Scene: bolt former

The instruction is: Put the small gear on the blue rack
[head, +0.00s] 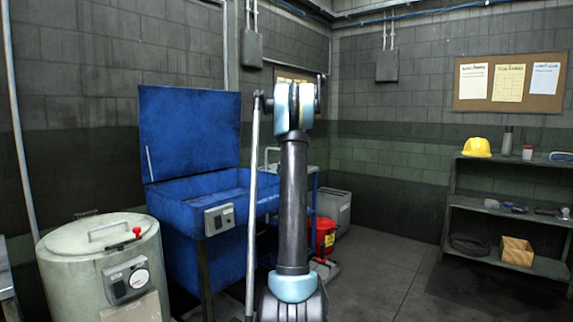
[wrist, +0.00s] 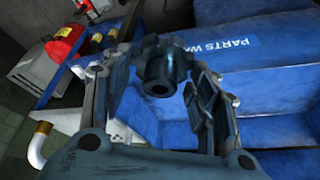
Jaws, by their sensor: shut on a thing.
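My gripper (wrist: 152,78) is shut on a small dark gear (wrist: 157,76) with a round hub and a hole facing the camera. The gear is between the two fingers in the wrist view, above the blue parts washer. A blue-framed rack (wrist: 72,68) is at the upper left of the wrist view, to the left of the gear and apart from it. In the head view, part of the blue rack (head: 314,188) shows just right of my arm. My arm hides my gripper and the gear in the head view.
The blue parts washer (head: 185,205) with its raised lid stands left of my arm. A red can (head: 325,236) and a grey box (head: 335,210) are by the rack. A grey drum (head: 100,255) stands at left. A shelf (head: 510,214) is at right, with open floor before it.

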